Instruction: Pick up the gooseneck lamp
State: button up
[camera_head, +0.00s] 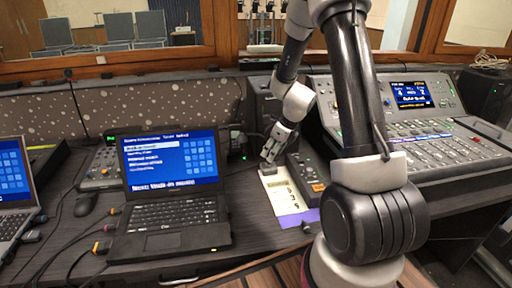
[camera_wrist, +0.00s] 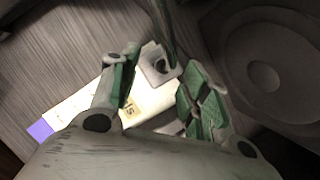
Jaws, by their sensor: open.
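My gripper (camera_head: 272,153) reaches down over the desk at the middle of the head view, close above a small grey block (camera_head: 268,169) on a paper sheet. In the wrist view my gripper (camera_wrist: 160,68) is open, its green-padded fingers apart. Another thin black gooseneck stalk (camera_head: 75,100) stands behind the laptop at the left.
A laptop (camera_head: 170,165) stands left of my gripper. A black box with buttons (camera_head: 306,178) lies close on its right, and a large mixing console (camera_head: 430,145) is farther right. The paper sheet (camera_head: 287,196) lies in front. A round speaker (camera_wrist: 265,75) fills the wrist view's right side.

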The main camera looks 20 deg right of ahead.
jog(key=x, duration=0.4)
jog(key=shift+w+d+f, duration=0.1)
jog(key=shift+w+d, duration=0.05)
grip_shut()
notch_tip(320, 180, up, 13)
jog(key=shift+r, duration=0.1)
dwell(0.8)
